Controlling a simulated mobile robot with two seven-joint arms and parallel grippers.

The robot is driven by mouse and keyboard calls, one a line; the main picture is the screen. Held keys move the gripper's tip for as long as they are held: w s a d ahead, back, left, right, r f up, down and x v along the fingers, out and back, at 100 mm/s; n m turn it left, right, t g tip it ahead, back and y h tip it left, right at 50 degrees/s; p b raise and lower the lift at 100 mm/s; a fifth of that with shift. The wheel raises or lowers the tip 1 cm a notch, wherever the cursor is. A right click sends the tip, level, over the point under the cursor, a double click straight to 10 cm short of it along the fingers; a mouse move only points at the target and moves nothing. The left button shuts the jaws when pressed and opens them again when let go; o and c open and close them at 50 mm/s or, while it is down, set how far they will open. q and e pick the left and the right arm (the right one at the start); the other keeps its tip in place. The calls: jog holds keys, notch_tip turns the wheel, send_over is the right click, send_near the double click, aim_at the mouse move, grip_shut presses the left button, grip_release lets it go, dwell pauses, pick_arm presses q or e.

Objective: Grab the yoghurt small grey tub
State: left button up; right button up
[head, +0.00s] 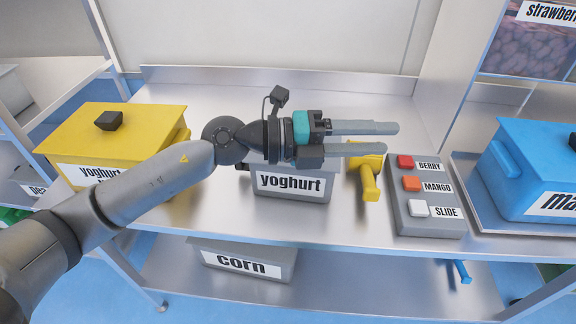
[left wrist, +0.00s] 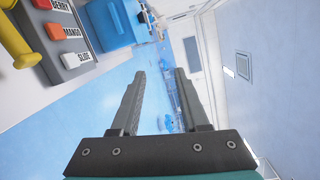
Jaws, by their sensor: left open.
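The small grey yoghurt tub (head: 292,187) stands on the steel table in the head view, its front label reading "yoghurt". My left arm passes over it and hides its top and part of its back. My left gripper (head: 368,138) is open and empty, above the table, with its fingers pointing right, past the tub. In the left wrist view the open fingers (left wrist: 160,100) have nothing between them. The tub does not show in the left wrist view. My right gripper is not in view.
A large yellow yoghurt container (head: 75,135) stands left. A yellow-handled tool (head: 370,180), a button box (head: 425,205) and a blue container (head: 520,165) stand right. A grey corn tub (head: 243,262) is on the lower shelf. The table's back is clear.

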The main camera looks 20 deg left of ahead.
pick_arm(q)
jog(key=w+a+f+m+g+y, duration=0.1)
jog(key=a+f+y, duration=0.25)
jog(key=a, duration=0.25)
jog(key=w+a+f+y, duration=0.1)
jog(key=a+f+y, duration=0.1)
jog(key=a+y, duration=0.3)
jog(key=w+a+f+m+g+y, duration=0.1)
jog(key=w+a+f+y, duration=0.15)
jog(key=a, duration=0.55)
jog(key=a+n+y, duration=0.2)
jog(key=a+y, duration=0.4)
jog(key=a, duration=0.5)
jog(key=shift+s+d+f+x, duration=0.1)
jog(key=shift+s+d+x, duration=0.1)
jog(key=shift+x, duration=2.15)
jog(key=shift+s+d+f+x, duration=0.1)
jog(key=shift+s+d+x, duration=0.1)
jog(key=shift+x, duration=2.15)
jog(key=shift+s+d+f+x, duration=0.1)
jog(key=shift+s+d+x, duration=0.05)
jog(key=shift+x, duration=2.25)
grip_shut()
